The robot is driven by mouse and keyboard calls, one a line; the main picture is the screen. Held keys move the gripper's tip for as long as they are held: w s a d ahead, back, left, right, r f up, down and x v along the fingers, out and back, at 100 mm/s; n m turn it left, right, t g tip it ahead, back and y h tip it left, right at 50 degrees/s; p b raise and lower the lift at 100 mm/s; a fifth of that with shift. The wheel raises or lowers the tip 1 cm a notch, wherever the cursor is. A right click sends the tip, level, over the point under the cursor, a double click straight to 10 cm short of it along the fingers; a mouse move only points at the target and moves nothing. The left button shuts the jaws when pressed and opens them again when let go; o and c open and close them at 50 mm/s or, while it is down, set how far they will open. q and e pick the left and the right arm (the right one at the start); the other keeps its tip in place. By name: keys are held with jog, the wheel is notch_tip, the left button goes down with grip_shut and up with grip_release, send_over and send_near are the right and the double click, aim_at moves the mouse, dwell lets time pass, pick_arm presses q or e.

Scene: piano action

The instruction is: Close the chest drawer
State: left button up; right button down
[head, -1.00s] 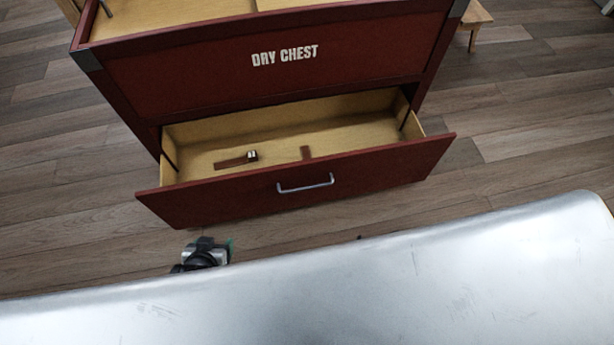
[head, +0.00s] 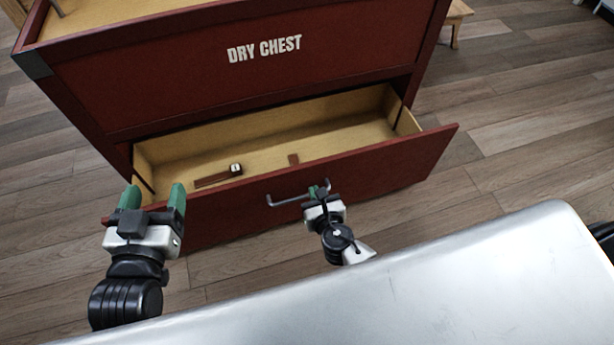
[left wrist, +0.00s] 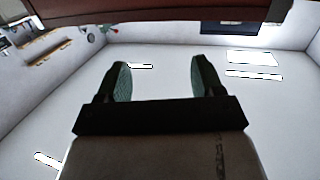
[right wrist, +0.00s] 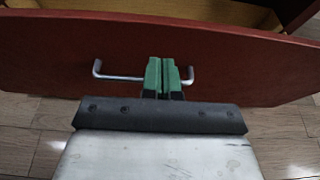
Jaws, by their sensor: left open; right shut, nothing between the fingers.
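The red chest marked DRY CHEST (head: 200,85) stands ahead in the head view. Its lower drawer (head: 395,165) is pulled out, with a pale wooden interior and a metal bar handle (head: 284,202) on its front. My left gripper (head: 152,198) is open and empty, in front of the drawer's left end; its fingers (left wrist: 158,82) are apart in the left wrist view. My right gripper (head: 320,190) is shut and empty at the handle's right part. In the right wrist view its closed fingers (right wrist: 163,72) overlap the handle (right wrist: 115,76); I cannot tell whether they touch it.
A silvery surface (head: 450,285) fills the lower foreground. A small wooden stool (head: 458,12) stands behind.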

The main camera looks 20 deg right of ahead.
aim_at(304, 170)
pick_arm(q)
jog(key=r+t, duration=0.2)
jog(key=r+t+h+b, duration=0.1)
jog(key=shift+d+r, duration=0.35)
pick_arm(e)
jog(key=x, duration=0.4)
jog(key=r+x, duration=0.1)
jog(key=x, duration=0.1)
jog(key=shift+w+f, duration=0.1)
jog(key=shift+w, duration=0.3)
